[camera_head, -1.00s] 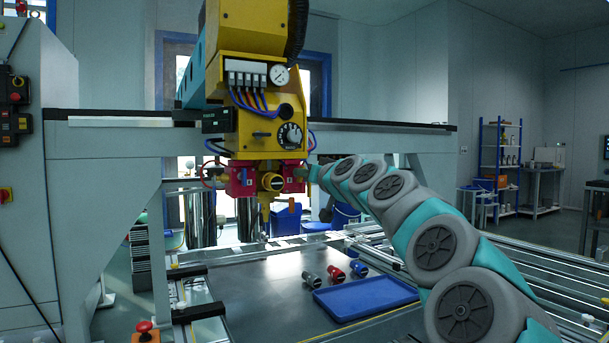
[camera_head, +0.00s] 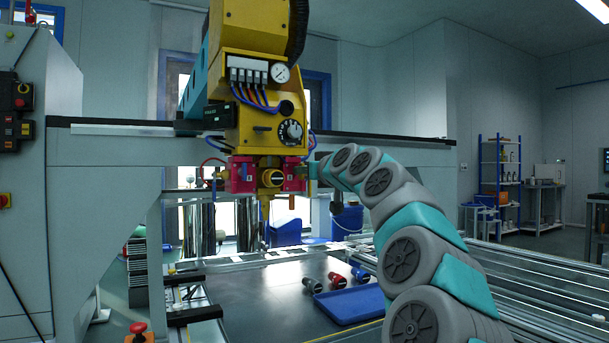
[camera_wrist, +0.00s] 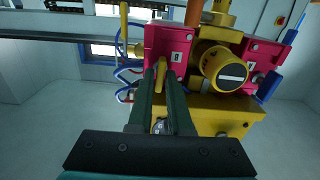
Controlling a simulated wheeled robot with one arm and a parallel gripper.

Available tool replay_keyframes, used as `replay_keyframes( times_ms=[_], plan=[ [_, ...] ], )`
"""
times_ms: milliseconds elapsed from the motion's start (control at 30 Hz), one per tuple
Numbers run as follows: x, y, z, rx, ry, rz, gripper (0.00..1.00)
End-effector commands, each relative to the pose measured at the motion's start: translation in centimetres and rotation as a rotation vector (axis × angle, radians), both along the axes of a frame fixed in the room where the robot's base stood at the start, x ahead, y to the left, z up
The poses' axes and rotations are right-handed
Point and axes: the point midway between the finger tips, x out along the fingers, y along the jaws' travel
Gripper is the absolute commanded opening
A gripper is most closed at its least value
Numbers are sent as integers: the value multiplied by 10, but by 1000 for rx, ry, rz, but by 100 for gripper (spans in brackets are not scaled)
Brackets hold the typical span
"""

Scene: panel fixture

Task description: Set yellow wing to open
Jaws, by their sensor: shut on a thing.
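The exact angle of the wing is hard to tell. In the head view my gripper (camera_head: 311,171) is at the right side of the magenta valve blocks (camera_head: 242,174), and the wing is too small to make out there.
A round yellow knob (camera_wrist: 223,68) sits close right of my fingers, with an orange lever (camera_wrist: 194,12) beyond. Blue hoses (camera_wrist: 128,92) hang close left. Below the fixture are a dark table (camera_head: 255,290), a blue tray (camera_head: 350,304) and several small cylinders (camera_head: 337,280).

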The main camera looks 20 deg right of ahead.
Motion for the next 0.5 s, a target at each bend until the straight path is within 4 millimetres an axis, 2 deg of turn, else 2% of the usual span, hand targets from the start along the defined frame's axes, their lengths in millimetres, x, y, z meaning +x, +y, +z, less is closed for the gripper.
replay_keyframes(
  times_ms=[133, 167, 333, 367, 500],
  plan=[
    [0, 0, -1, 1, 2, 1, 0],
    [0, 0, -1, 1, 2, 1, 19],
    [0, 0, -1, 1, 1, 0, 38],
    [0, 0, -1, 1, 1, 0, 41],
    [0, 0, 0, 2, 1, 0, 41]
  ],
)
